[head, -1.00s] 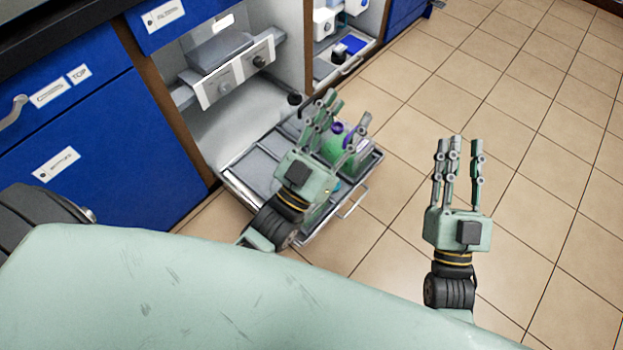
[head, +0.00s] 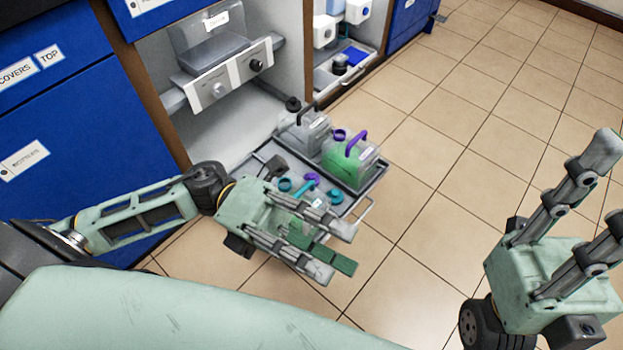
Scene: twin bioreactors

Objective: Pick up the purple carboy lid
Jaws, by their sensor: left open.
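A purple ring-shaped lid (head: 339,135) shows at the top of a carboy of green liquid (head: 347,166), which also has a purple handle. A smaller purple piece (head: 312,179) lies in the pull-out tray (head: 253,160) among teal parts; I cannot tell exactly what it is. My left gripper (head: 335,250) is open and empty, its fingers pointing right over the near edge of the tray. It is apart from the carboy and nearer to me than both purple pieces. My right gripper (head: 607,190) is open and empty over the floor at the right.
A grey carboy (head: 304,133) with a black handle stands behind the green one. Teal rings (head: 285,184) lie in the tray. Grey equipment with knobs (head: 232,80) sits in the cabinet above. Blue cabinet fronts (head: 90,130) line the left. The tiled floor at right is clear.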

